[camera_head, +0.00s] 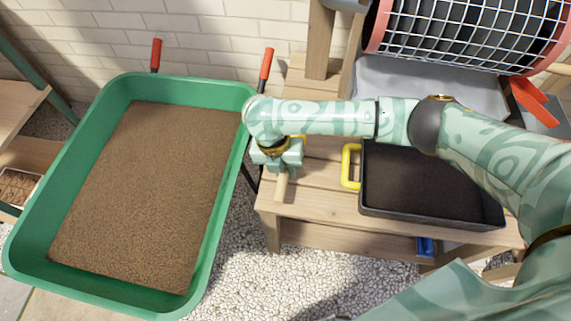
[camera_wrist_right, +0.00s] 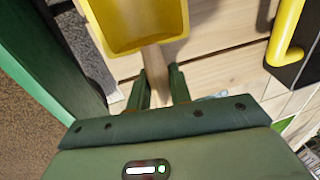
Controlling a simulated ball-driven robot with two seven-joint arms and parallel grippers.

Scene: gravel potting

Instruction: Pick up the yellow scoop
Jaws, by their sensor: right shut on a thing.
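The yellow scoop (camera_wrist_right: 140,44) shows in the right wrist view at the top, with its wooden handle (camera_wrist_right: 155,66) running down between my fingers. My right gripper (camera_wrist_right: 160,88) is shut on that handle. In the head view my right gripper (camera_head: 281,168) is over the left end of the wooden bench, and the wooden handle (camera_head: 281,188) sticks out below it. The scoop's yellow part is mostly hidden there by my wrist. I cannot tell whether the scoop touches the bench. My left gripper is not in view.
A green wheelbarrow tub (camera_head: 90,112) full of brown soil stands left of the bench (camera_head: 315,205). A black tray (camera_head: 430,222) of dark soil with a yellow handle (camera_head: 346,165) is on the right. A wire drum sieve (camera_head: 470,38) is at the back right.

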